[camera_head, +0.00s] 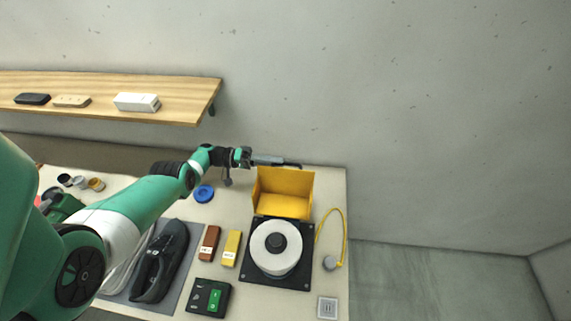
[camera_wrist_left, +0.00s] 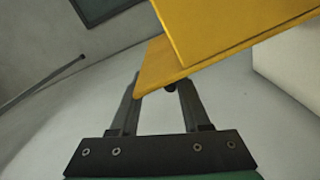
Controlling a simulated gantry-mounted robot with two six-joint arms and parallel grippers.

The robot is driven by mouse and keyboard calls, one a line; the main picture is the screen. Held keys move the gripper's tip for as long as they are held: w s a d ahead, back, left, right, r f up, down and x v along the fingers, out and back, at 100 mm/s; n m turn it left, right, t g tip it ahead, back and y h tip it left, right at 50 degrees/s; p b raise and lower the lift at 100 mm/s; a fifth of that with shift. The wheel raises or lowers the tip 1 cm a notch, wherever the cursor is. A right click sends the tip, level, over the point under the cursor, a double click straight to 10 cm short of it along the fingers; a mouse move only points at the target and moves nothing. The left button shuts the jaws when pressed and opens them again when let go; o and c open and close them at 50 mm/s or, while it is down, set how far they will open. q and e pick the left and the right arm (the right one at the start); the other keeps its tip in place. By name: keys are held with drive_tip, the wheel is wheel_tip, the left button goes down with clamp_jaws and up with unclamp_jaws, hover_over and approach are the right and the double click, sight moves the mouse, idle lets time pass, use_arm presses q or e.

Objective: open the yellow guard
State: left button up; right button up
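The yellow guard (camera_head: 285,190) stands raised at the back edge of the black base (camera_head: 256,279), with its hollow side facing forward. The white wheel (camera_head: 267,262) on the base is uncovered. My left gripper (camera_head: 292,164) is just behind the guard's upper edge. In the left wrist view, my left gripper (camera_wrist_left: 161,84) has its two fingers apart, with a gap between them. The guard (camera_wrist_left: 215,35) crosses in front of the fingertips and partly hides them; I cannot tell whether they touch it. My right gripper is not in view.
A brown block (camera_head: 209,242), a yellow block (camera_head: 231,247) and a switch box (camera_head: 208,297) lie left of the base. A dark shoe (camera_head: 160,262) is farther left. A yellow cable (camera_head: 345,232) runs on the right. A wooden shelf (camera_head: 185,100) is on the wall.

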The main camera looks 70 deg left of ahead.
use_arm(q)
drive_tip(key=b+v, duration=0.2)
drive_tip(key=v, duration=0.5)
drive_tip(key=shift+s+a, duration=0.2)
drive_tip(key=shift+s, duration=0.1)
drive_tip(key=shift+c, duration=0.2)
